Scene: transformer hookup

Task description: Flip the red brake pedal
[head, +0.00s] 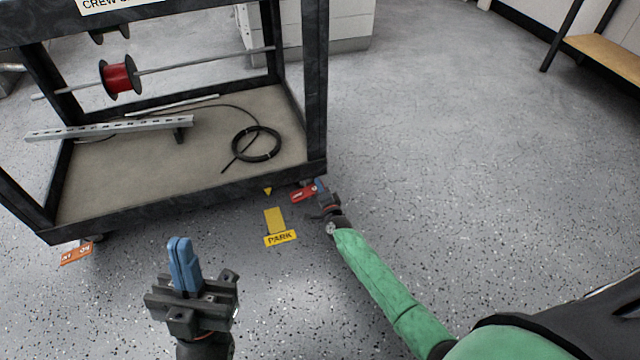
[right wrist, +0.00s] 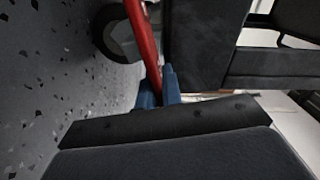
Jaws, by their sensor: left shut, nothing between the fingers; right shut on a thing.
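The red brake pedal (head: 303,194) sticks out at the lower right corner of the cart, close to the floor. It also shows in the right wrist view (right wrist: 144,40) as a red bar running up from between the fingers. My right gripper (head: 320,187) reaches down to it and its blue fingers (right wrist: 162,88) are shut on the pedal. My left gripper (head: 183,262) is shut and empty, above the floor in front of the cart. An orange pedal-like plate with white marks (head: 76,254) is at the cart's lower left corner.
The dark-framed cart (head: 180,205) holds a red spool (head: 118,77) on a rod, a slotted metal bar (head: 110,128) and a black cable coil (head: 257,144). A yellow PARK marking (head: 280,238) is on the floor. The floor to the right is clear. A wheel (right wrist: 112,34) stands beside the pedal.

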